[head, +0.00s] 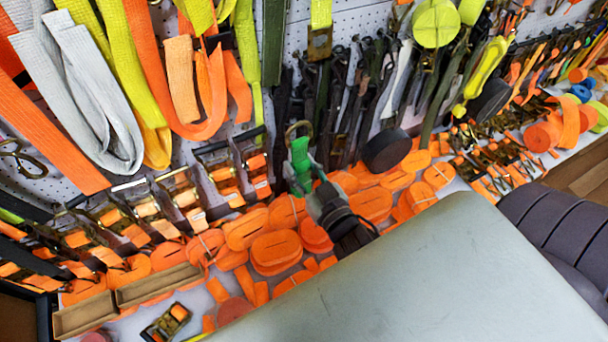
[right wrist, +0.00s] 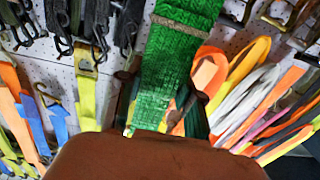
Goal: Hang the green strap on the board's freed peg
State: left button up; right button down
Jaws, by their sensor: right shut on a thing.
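My right gripper (head: 318,188) is shut on the green strap (head: 300,158), in front of the pegboard. Only a short green piece shows above the fingers in the head view, with a metal ring (head: 297,131) at its top. In the right wrist view the green strap (right wrist: 182,60) runs as a wide band from the top edge down towards the gripper. The pegboard (head: 297,30) is white with small holes. A dark bare peg (head: 249,133) shows left of the strap; I cannot tell whether it is the freed one. My left gripper is not in view.
Grey (head: 90,90), orange and yellow straps hang at the left. Dark straps (head: 345,100) hang close behind the gripper. Orange rolls (head: 275,250) crowd the shelf below. A large grey surface (head: 430,280) fills the lower right.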

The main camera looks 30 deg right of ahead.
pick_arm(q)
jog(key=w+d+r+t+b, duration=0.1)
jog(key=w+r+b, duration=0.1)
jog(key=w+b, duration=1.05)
pick_arm(e)
jog(key=w+d+f+m+h+b, duration=0.1)
jog(key=w+d+f+b, duration=0.2)
jog(key=f, duration=0.9)
jog(key=w+d+f+b, duration=0.1)
jog(key=w+d+f, duration=0.3)
jog(key=f, duration=0.9)
jog(key=w+b, duration=0.1)
jog(key=w, duration=0.2)
jog(key=w+b, duration=0.2)
jog(key=w, duration=0.1)
jog(key=w+b, duration=0.1)
jog(key=w, duration=0.2)
jog(key=shift+w+f, duration=0.35)
jog(key=shift+w, duration=0.05)
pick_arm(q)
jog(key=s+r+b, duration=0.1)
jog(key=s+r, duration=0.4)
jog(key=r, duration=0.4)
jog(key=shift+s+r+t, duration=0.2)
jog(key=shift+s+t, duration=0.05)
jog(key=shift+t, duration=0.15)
pick_arm(e)
jog(key=shift+w+f, duration=0.5)
